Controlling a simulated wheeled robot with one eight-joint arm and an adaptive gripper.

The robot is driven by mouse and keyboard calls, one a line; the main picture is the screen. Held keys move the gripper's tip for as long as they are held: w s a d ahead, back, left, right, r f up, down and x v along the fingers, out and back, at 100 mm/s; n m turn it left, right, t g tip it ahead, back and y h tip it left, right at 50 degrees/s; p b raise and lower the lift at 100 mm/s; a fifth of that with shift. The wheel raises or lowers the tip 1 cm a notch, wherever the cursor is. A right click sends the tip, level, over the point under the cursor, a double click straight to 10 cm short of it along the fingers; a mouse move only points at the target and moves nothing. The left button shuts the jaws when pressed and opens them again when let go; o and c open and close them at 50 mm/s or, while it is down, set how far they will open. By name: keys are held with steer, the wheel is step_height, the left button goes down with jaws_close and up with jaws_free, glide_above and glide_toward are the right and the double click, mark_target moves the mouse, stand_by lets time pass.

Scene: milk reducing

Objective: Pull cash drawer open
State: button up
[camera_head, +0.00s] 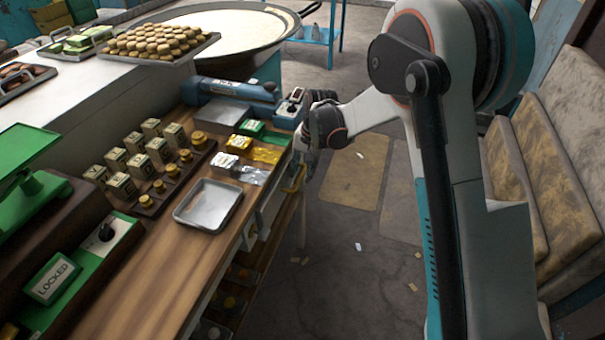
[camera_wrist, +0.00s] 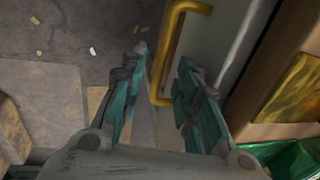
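The yellow drawer handle (camera_wrist: 160,60) is a bent bar on a pale front panel (camera_wrist: 220,45), which I take to be the cash drawer. The handle also shows in the head view (camera_head: 297,181), below the counter's right edge. My gripper (camera_wrist: 160,66) is open, with one teal finger on each side of the handle's long bar. The bar lies between the fingertips; I cannot tell whether either finger touches it. In the head view my gripper (camera_head: 305,148) hangs at the counter's side and partly hides the drawer area. The drawer looks shut.
The wooden counter (camera_head: 170,272) holds a metal tray (camera_head: 208,205), several labelled blocks (camera_head: 158,150), yellow and green packets (camera_head: 265,153) and a blue device (camera_head: 235,88). Floor (camera_head: 335,270) beside the counter is mostly clear; padded seats (camera_head: 560,150) stand right.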

steer(key=shift+f, duration=0.35)
jaws_close()
steer(key=shift+d, duration=0.1)
steer(key=s+d, duration=0.3)
steer(key=d, duration=0.6)
steer(key=s+d, duration=0.4)
steer(key=d, duration=0.5)
steer(key=shift+d, duration=0.4)
